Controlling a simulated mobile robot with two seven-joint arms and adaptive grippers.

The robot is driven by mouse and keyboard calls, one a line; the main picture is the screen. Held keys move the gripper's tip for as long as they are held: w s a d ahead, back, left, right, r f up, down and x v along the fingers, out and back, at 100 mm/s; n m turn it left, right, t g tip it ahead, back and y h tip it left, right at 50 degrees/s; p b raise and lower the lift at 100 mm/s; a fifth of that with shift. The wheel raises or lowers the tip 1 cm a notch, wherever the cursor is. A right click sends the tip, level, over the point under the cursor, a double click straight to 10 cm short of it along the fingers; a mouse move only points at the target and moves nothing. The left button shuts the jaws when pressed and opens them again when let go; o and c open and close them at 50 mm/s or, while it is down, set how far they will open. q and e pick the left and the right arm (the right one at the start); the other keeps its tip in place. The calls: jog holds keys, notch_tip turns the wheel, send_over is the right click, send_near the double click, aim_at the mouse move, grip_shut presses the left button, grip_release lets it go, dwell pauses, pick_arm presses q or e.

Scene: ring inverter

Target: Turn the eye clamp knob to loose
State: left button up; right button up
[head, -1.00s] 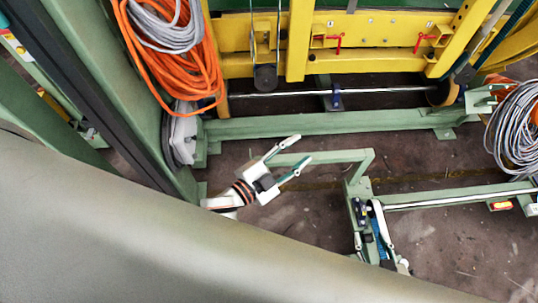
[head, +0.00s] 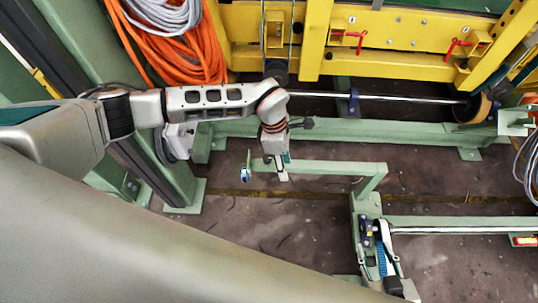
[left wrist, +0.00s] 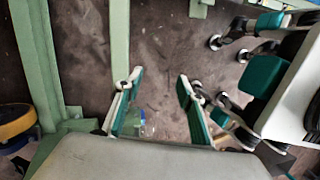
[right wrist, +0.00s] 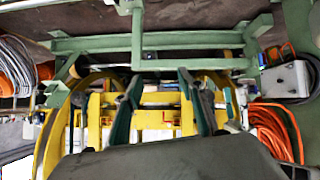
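A clamp-like fitting with white and blue parts (head: 382,258) sits at the lower end of the green frame arm in the head view. I cannot clearly pick out a knob on it. My left gripper (head: 279,166) points down over the left end of the green bar. In the left wrist view my left gripper (left wrist: 160,80) has its fingers apart with nothing between. In the right wrist view my right gripper (right wrist: 154,80) is open and empty. White and teal parts at the right of the left wrist view appear to be mine.
The green bar (head: 330,168) joins a post beside the fitting. A green floor beam (head: 350,131) lies behind it, with a yellow frame (head: 400,30) beyond. Orange hoses (head: 200,60) hang at the upper left. Brown floor (head: 290,225) is clear below the bar.

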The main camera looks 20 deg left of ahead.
aim_at(267, 158)
pick_arm(q)
jog(key=w+a+y, duration=0.1)
jog(key=a, duration=0.1)
jog(key=w+a+y, duration=0.1)
jog(key=w+a, duration=0.1)
jog(key=a, duration=0.1)
jog(key=w+a+t, duration=0.1)
jog(key=w+a, duration=0.1)
jog(key=shift+a+r+m+y, duration=0.1)
jog(key=shift+a+m+y, duration=0.1)
jog(key=shift+m+y, duration=0.15)
jog(key=shift+w+a, duration=0.1)
notch_tip(267, 158, down, 8)
jog(key=b, duration=0.2)
jog(key=shift+r+b, duration=0.15)
jog(key=shift+b, duration=0.15)
jog(key=shift+r, duration=0.1)
grip_shut()
